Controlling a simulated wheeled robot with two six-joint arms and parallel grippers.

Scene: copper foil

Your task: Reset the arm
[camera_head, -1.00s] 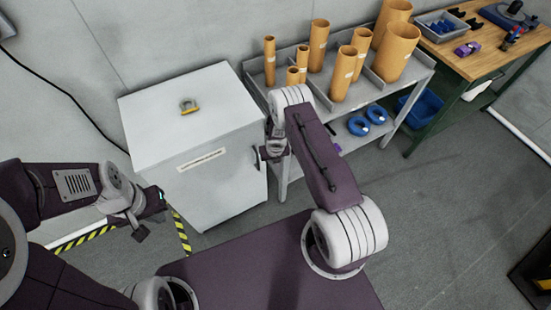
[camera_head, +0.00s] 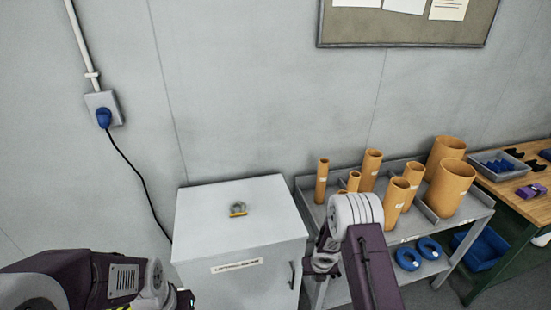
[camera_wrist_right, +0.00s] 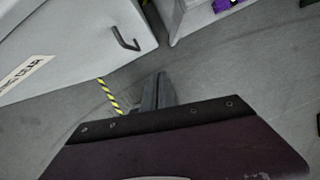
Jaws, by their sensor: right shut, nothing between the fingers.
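My right arm (camera_head: 368,262) reaches forward in front of the grey trolley, with its wrist beside the white cabinet's front right corner. In the right wrist view my right gripper (camera_wrist_right: 158,90) is shut and empty, with its fingers over bare grey floor near the cabinet. My left arm (camera_head: 88,278) comes in at the lower left of the head view. Its wrist is cut off by the bottom edge, and the left gripper is out of view.
The white cabinet (camera_head: 245,272) carries a yellow and grey padlock-like item (camera_head: 238,209). The grey trolley (camera_head: 470,212) holds several orange-brown tubes, with blue rings (camera_head: 428,247) below. A wooden workbench (camera_head: 515,195) stands at right. Yellow-black floor tape (camera_wrist_right: 110,97) runs by the cabinet.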

